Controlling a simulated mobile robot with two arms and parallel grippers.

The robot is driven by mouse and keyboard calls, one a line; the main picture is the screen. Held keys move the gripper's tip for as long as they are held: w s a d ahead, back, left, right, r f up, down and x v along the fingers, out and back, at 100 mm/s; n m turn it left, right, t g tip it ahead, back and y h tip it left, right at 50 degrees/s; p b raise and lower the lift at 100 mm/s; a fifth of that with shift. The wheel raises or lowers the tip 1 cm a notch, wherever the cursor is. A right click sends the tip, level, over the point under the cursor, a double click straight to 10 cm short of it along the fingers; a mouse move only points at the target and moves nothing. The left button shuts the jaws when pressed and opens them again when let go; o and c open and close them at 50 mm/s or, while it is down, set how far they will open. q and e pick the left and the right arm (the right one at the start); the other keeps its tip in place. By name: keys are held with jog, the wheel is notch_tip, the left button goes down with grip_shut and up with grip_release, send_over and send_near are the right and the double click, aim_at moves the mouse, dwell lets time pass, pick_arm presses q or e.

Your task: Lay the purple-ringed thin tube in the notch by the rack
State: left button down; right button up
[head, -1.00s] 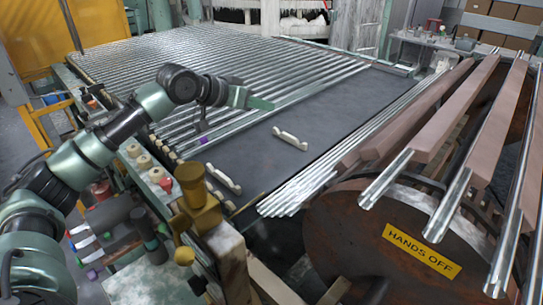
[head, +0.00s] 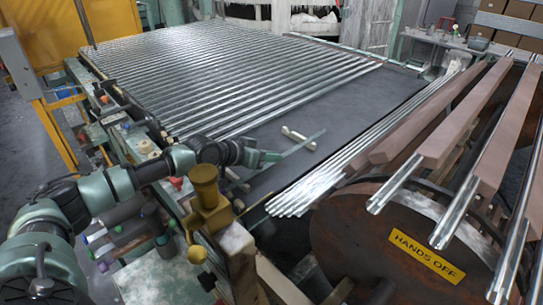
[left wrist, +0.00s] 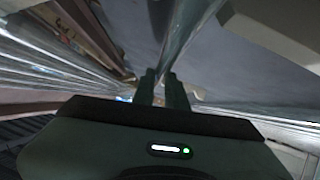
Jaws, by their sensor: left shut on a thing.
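My left gripper (head: 268,156) is shut on a thin glass tube (head: 308,140) over the dark bed. The tube slants up to the right, by a cream notched rest (head: 291,133); I cannot tell whether they touch. No purple ring can be made out on it now, so I cannot confirm which tube it is. In the left wrist view the two dark fingers (left wrist: 161,88) close around the clear tube (left wrist: 181,28), which runs away from me. The second cream rest is largely hidden by my arm. My right gripper is not in view.
The rack of parallel glass tubes (head: 220,85) fills the far left. More tubes (head: 325,182) lie along the right edge, beside wooden beams and a rusty drum with a HANDS OFF sign (head: 425,255). A brass fitting (head: 207,190) stands near my arm. The dark bed (head: 345,100) has free room.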

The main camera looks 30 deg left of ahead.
pick_arm(q)
jog(key=shift+f, duration=0.2)
jog(key=c, duration=1.4)
grip_release()
jog(key=shift+c, duration=0.2)
jog(key=shift+s+a+r, duration=0.1)
jog(key=shift+s+r, duration=0.05)
jog(key=shift+r, duration=0.2)
jog(key=b+v, duration=0.2)
jog(key=v, duration=0.9)
jog(key=shift+s+r, duration=0.25)
